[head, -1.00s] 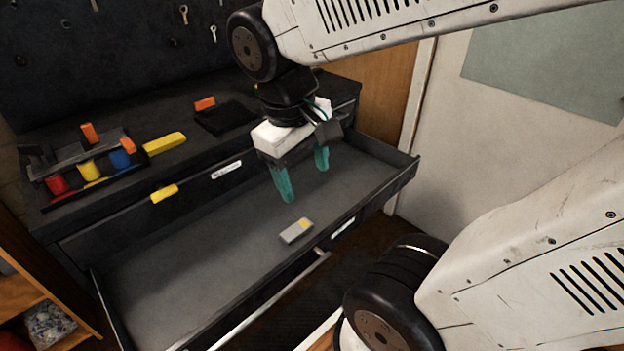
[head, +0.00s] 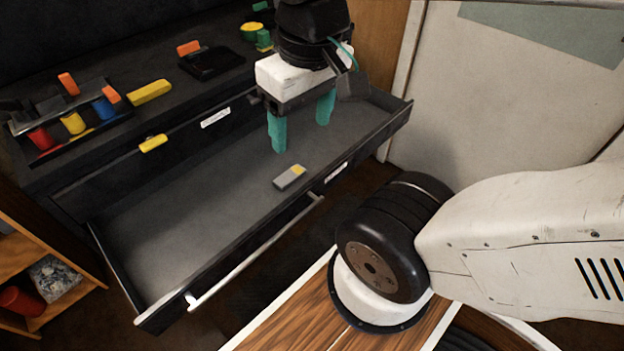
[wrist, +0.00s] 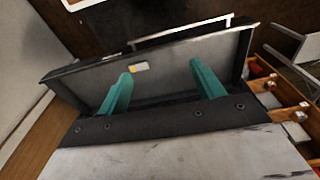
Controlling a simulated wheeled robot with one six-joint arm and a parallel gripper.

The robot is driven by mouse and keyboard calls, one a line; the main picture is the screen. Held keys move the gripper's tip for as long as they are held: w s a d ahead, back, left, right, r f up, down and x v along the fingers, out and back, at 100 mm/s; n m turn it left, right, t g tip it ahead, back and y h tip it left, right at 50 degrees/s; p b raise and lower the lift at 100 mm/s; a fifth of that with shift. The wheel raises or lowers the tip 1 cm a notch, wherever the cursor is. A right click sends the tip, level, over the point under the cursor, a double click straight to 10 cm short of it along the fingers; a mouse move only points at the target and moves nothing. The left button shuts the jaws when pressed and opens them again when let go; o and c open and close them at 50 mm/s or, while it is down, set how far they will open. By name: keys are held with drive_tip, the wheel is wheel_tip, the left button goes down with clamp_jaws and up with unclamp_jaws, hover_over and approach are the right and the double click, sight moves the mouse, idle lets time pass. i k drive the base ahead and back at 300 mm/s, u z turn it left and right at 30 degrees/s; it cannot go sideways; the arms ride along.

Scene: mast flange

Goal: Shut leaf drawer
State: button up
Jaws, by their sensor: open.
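The open drawer (head: 160,237) is pulled out from the dark cabinet, with a long pale bar handle (head: 262,248) on its front. A small grey and yellow block (head: 290,177) lies inside near the drawer front. It also shows in the wrist view (wrist: 139,68). My gripper (head: 301,128) is open and empty, its teal fingers pointing down above the drawer's right part. In the wrist view the fingers (wrist: 158,82) are apart with the drawer beyond them. I cannot tell how far the fingertips are above the drawer floor.
The cabinet top holds a tray of coloured pieces (head: 75,125), a yellow block (head: 150,92) and a black box (head: 212,62). Another drawer with a yellow tab (head: 153,143) appears shut behind. A wooden shelf (head: 50,262) stands at left, a pale door (head: 480,110) at right.

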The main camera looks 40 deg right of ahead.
sight(174, 240)
drive_tip(key=k, duration=1.15)
drive_tip(key=z, duration=0.95)
drive_tip(key=i, duration=1.2)
drive_tip(key=u, duration=0.5)
